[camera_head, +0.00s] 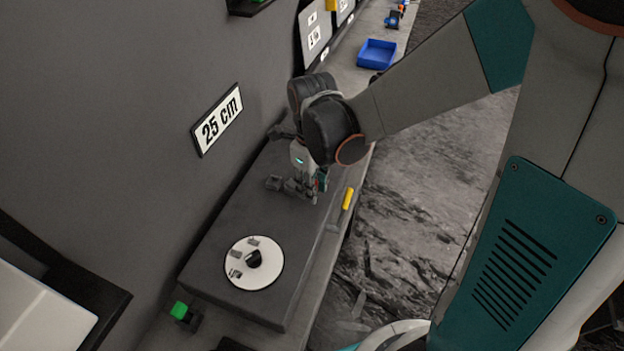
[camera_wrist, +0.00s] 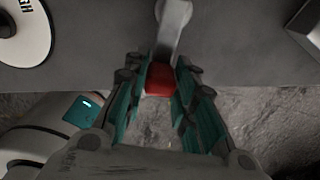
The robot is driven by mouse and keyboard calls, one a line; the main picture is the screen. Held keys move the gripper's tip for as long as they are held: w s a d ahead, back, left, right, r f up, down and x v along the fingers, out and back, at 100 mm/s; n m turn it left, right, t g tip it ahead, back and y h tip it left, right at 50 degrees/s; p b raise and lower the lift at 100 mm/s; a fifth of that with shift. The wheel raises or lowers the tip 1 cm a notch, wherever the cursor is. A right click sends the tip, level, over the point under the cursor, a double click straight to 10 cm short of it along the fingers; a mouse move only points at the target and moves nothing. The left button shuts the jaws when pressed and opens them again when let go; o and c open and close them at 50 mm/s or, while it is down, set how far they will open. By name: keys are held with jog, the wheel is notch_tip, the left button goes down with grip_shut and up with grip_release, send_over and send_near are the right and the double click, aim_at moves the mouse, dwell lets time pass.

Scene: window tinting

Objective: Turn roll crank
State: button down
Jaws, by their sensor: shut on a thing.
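The roll crank shows in the wrist view as a grey arm (camera_wrist: 174,28) with a red knob (camera_wrist: 159,79) at its end. My gripper (camera_wrist: 160,88) is shut on the red knob, with its teal-lined fingers on either side. In the head view my gripper (camera_head: 308,187) is at the right edge of the dark grey box (camera_head: 215,240), pointing down. The crank is mostly hidden there behind my gripper and wrist.
A white dial (camera_head: 236,271) with a black knob lies on the box top. A yellow-handled item (camera_head: 347,198) is near the box's right edge. A green button (camera_head: 180,310) is at the front, a blue bin (camera_head: 377,53) at the back. A "25 cm" sign (camera_head: 217,119) hangs on the wall.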

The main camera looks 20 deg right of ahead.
jog(key=c, duration=1.3)
grip_release()
jog(key=shift+r, duration=0.1)
notch_tip(320, 180, up, 12)
jog(key=shift+f, duration=0.1)
